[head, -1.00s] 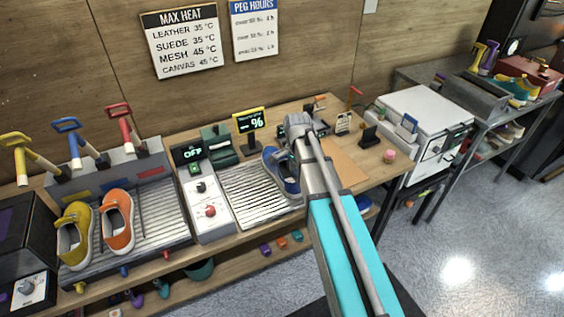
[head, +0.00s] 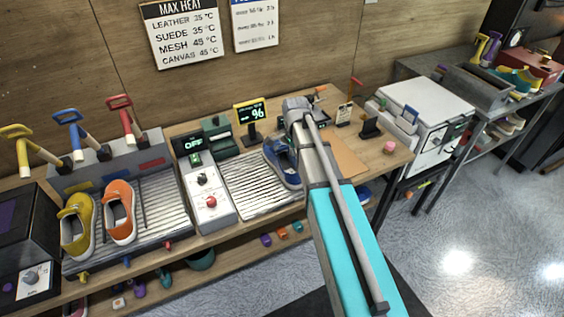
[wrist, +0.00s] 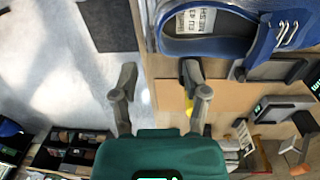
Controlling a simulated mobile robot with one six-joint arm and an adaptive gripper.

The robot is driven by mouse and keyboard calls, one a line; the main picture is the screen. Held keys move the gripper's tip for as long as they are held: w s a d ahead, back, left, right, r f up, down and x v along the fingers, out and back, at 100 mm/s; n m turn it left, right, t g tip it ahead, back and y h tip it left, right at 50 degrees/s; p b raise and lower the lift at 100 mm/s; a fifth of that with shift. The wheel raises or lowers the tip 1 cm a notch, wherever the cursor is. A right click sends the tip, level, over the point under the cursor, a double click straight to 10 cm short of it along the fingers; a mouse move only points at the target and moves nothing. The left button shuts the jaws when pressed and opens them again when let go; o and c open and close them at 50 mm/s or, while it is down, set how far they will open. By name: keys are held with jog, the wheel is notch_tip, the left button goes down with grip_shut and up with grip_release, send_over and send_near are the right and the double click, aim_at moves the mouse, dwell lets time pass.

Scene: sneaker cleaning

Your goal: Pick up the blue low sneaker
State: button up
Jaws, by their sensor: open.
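The blue low sneaker (head: 277,160) sits on the ribbed metal tray (head: 245,186) at the middle of the bench in the head view. My arm hides its right side. The sneaker is beyond the fingertips, above and to the right in the wrist view. My fingers are hidden behind the arm in the head view.
A yellow shoe (head: 77,226) and an orange shoe (head: 120,212) stand on another ribbed rack at left. A control box with a red knob (head: 211,201) adjoins the tray. A lit display (head: 251,113) stands behind it. A white machine (head: 428,108) is at right.

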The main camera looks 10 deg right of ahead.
jog(key=b, duration=0.7)
send_over(297, 185)
jog(key=w, duration=0.1)
jog(key=shift+a+f, duration=0.15)
jog(key=shift+f, duration=1.75)
jog(key=shift+a+f, duration=0.1)
jog(key=shift+f, duration=1.75)
jog(key=shift+f, duration=0.15)
jog(key=f+b, duration=0.3)
jog(key=shift+s+d, duration=0.1)
jog(key=shift+d, duration=0.3)
jog(key=shift+f+b, duration=0.95)
jog(key=shift+b, duration=0.1)
jog(key=shift+s, duration=0.1)
grip_shut()
